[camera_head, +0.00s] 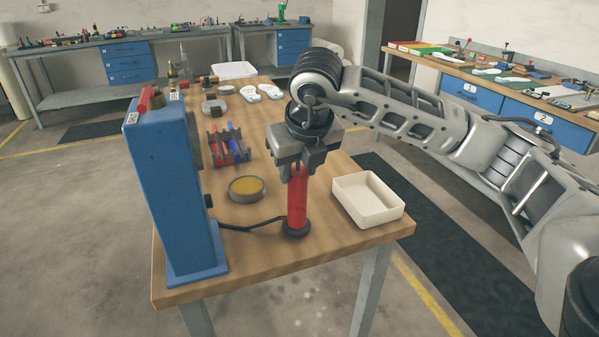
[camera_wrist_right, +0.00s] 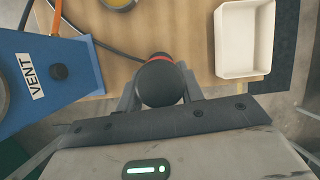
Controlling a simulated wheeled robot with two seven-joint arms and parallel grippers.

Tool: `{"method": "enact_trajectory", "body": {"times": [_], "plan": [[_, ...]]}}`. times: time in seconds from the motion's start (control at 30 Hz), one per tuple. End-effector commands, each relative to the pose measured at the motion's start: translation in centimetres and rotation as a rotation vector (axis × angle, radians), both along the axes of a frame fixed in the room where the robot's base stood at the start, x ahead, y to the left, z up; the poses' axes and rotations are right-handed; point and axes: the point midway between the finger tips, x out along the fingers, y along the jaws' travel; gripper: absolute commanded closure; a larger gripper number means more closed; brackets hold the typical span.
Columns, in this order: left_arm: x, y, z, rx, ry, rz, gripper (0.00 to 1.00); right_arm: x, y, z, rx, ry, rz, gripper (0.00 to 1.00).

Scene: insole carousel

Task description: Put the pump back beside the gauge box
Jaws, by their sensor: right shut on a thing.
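The red pump (camera_head: 297,200) stands upright near the front edge of the wooden table, with its black base at the table top. My right gripper (camera_head: 299,168) is shut on its upper part from above. In the right wrist view the pump's round black top (camera_wrist_right: 160,82) shows between the fingers of my right gripper (camera_wrist_right: 162,95). The blue gauge box (camera_head: 172,190) stands to the left of the pump, and its VENT label (camera_wrist_right: 29,77) shows in the wrist view. A black hose (camera_head: 250,226) runs between the box and the pump. My left gripper is not in view.
A white tray (camera_head: 367,211) lies right of the pump. A round tin (camera_head: 247,196) with yellow content sits behind and left of it. A rack (camera_head: 229,162) with red and blue items is farther back, with insoles (camera_head: 270,91) beyond.

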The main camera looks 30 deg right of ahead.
Motion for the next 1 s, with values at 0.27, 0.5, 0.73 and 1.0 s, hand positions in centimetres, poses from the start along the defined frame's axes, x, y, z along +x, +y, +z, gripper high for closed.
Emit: {"method": "enact_trajectory", "body": {"times": [0.27,0.5,0.73,1.0], "plan": [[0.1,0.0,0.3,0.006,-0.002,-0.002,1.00,0.0,-0.1,-1.6,0.000,-0.004,-0.001,1.00],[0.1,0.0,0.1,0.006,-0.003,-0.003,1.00,-0.1,-0.1,-1.7,0.000,-0.002,-0.001,0.52],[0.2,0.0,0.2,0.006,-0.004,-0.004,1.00,-0.1,0.0,-1.7,0.000,-0.001,-0.001,0.41],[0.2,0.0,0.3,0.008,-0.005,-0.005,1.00,-0.5,0.2,-0.3,0.002,-0.003,0.000,0.41]]}}
